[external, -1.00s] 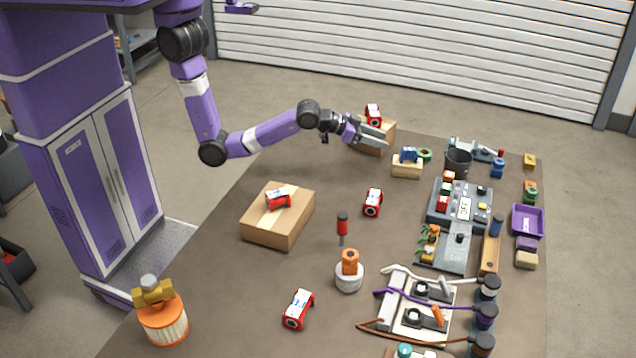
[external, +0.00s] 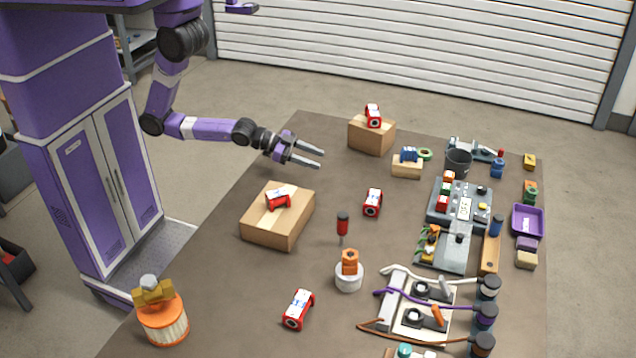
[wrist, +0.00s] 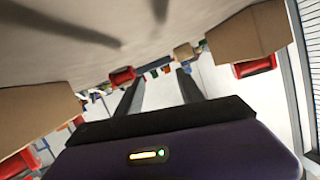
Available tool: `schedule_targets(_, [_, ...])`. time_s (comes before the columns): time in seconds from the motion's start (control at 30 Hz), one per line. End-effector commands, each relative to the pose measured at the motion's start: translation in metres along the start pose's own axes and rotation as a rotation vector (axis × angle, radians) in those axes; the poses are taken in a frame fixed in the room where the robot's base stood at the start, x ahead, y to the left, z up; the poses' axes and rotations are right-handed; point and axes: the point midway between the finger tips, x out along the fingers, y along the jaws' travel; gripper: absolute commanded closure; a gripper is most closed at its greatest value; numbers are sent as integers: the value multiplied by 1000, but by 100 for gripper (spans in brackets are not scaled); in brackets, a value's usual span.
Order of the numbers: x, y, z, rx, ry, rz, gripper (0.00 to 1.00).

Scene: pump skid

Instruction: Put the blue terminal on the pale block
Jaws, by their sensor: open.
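The blue terminal (external: 408,154) sits on top of the pale block (external: 407,168), on the far middle part of the table. A green ring lies beside the terminal at its right. My gripper (external: 322,159) is open and empty, well to the left of the block and apart from it. In the wrist view, which is turned over, the pale block (wrist: 184,52) shows small beyond the open fingers (wrist: 160,75). The terminal is too small to make out clearly there.
A cardboard box (external: 371,136) with a red-and-white part stands behind the block. Another box (external: 292,222) with a similar part is nearer. A red-and-white part (external: 373,202) and a red-handled screwdriver (external: 342,224) stand mid-table. A dark cup (external: 458,161) is right of the block.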

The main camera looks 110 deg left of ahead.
Motion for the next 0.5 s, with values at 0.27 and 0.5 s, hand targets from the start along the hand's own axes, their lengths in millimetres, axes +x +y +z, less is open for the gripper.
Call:
schedule_targets(0.27, [-117, 38, 22, -15, 19, 111, 55])
schedule_targets(0.5, [-200, 59, 8, -82, 40, 158, 55])
